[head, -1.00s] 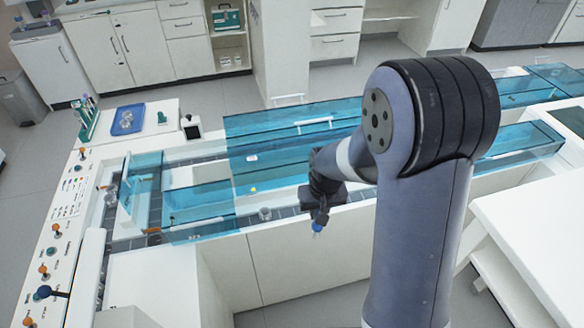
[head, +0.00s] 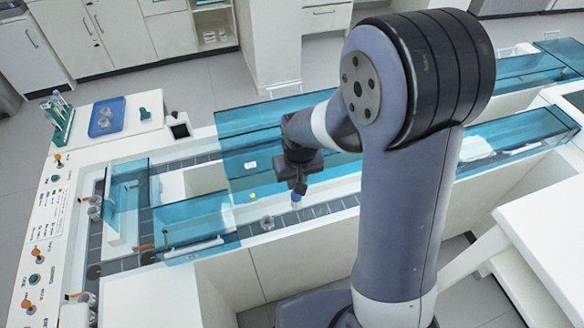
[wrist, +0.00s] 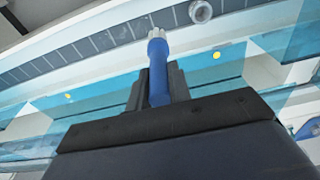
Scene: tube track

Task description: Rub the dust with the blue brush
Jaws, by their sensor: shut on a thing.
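My gripper (head: 299,186) is shut on the blue brush (head: 296,199) and holds it tip-down over the front lane of the tube track (head: 325,209). In the wrist view the brush's blue handle (wrist: 158,75) stands between the dark fingers of my gripper (wrist: 153,88), and its pale tip points at the dark tiled lane (wrist: 100,42). I cannot tell whether the tip touches the lane. I cannot make out any dust in these frames.
Clear blue covers (head: 250,160) lie over parts of the track. A small round clear piece (head: 267,222) sits on the lane left of the brush, and it also shows in the wrist view (wrist: 200,11). A blue tray (head: 106,117) and a tube rack (head: 60,118) stand at the left.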

